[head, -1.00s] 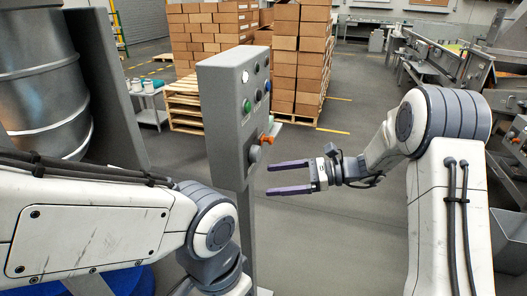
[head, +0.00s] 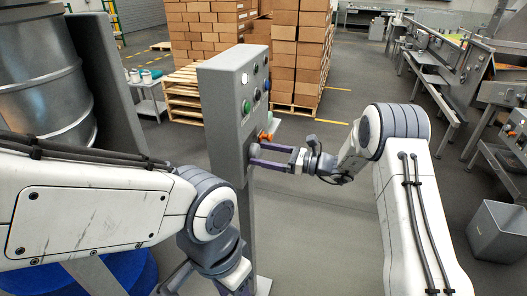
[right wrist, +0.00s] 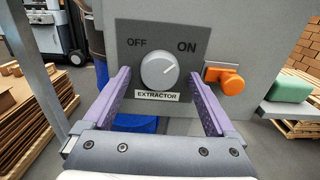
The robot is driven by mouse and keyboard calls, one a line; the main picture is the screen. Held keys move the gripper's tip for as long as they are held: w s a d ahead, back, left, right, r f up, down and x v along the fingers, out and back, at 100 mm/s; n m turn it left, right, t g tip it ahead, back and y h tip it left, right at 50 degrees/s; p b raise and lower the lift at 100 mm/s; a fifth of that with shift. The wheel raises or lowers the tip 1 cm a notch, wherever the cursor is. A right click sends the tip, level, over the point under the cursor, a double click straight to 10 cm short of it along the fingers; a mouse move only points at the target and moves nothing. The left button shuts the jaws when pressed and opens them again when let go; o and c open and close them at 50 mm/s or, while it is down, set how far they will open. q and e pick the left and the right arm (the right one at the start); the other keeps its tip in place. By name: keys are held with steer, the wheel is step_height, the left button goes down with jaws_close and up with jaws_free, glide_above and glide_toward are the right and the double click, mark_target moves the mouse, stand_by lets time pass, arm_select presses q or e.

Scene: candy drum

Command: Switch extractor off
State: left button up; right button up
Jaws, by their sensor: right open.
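The extractor knob (right wrist: 158,70) is a round grey dial on a dark plate marked OFF at the left and ON at the right.
An orange knob (right wrist: 230,84) sticks out of the panel just right of the extractor plate. A green button (head: 246,107) and other buttons sit higher up. A metal drum (head: 42,75) stands at the left. Stacked boxes (head: 296,45) are behind. The floor right of the panel is clear.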

steer(key=shift+a, duration=0.1)
steer(key=c, duration=1.3)
steer(key=shift+f+n+b, duration=0.1)
steer(key=shift+n+b, duration=0.2)
steer(key=shift+b, duration=0.35)
steer(key=shift+c, duration=0.2)
steer(key=n+b, duration=0.2)
steer(key=b, duration=0.3)
steer(key=n+b, duration=0.3)
steer(key=b, duration=0.2)
steer(key=n+b, duration=0.3)
steer(key=b, duration=0.2)
steer(key=shift+w+f, duration=0.1)
steer(key=shift+f, duration=0.2)
steer(key=n+b, duration=0.2)
steer(key=b, duration=0.2)
steer(key=n+b, duration=0.3)
steer(key=b, duration=0.2)
steer(key=n+b, duration=0.3)
steer(key=b, duration=0.2)
steer(key=shift+r, duration=0.25)
steer(key=shift+r+n+b, duration=0.25)
steer(key=shift+n+b, duration=0.55)
steer(key=shift+b, duration=0.1)
